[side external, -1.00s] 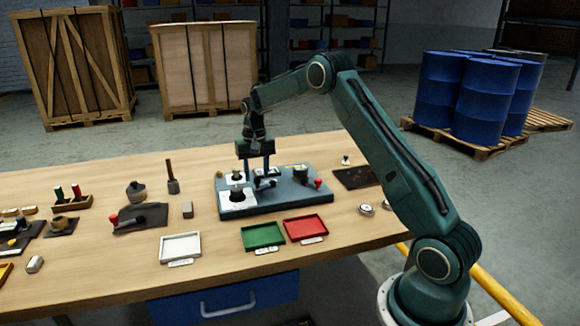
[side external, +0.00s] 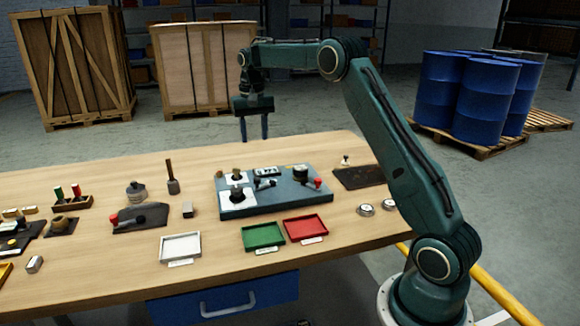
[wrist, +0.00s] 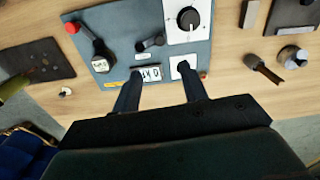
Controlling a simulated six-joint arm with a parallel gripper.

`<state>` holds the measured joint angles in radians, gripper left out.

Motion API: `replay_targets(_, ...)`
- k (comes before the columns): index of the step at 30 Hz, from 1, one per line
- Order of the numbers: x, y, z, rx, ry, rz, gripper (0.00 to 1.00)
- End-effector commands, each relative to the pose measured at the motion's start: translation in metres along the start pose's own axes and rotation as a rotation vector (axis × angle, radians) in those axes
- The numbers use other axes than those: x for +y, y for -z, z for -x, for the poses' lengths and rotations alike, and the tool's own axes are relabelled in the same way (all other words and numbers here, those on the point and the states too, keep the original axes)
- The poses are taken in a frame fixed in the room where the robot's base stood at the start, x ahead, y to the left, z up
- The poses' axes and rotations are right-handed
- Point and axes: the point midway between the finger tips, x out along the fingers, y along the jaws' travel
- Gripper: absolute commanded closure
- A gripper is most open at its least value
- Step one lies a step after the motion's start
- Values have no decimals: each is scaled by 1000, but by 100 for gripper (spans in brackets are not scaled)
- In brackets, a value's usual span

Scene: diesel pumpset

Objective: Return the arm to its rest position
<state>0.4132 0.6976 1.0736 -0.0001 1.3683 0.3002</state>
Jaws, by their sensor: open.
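My gripper (side external: 254,128) is open and empty. It hangs well above the back part of the wooden table, with its two fingers pointing down and apart. In the wrist view its fingers (wrist: 160,96) reach over the edge of the blue-grey panel (wrist: 185,60). In the side view this panel (side external: 285,202) lies flat on the table, below and in front of the gripper, with a black knob, levers and a red knob on it. Nothing is between the fingers, and the gripper touches nothing.
White (side external: 180,247), green (side external: 263,236) and red (side external: 306,228) trays lie along the table's front. A dark mat (side external: 358,178) lies right of the panel. Small parts stand at left. Crates (side external: 195,68) and blue drums (side external: 487,95) stand on the floor behind. Air around the gripper is clear.

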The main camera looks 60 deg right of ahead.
Motion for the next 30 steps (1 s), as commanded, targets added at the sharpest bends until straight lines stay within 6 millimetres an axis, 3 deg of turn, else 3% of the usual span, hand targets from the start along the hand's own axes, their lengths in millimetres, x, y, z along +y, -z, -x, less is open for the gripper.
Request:
replay_targets(17, -3, -8, 10, 11, 3, 16, 57)
replay_targets(23, -11, -33, 34, 43, 14, 63, 57)
replay_targets(30, -21, -81, 70, 99, 32, 148, 57)
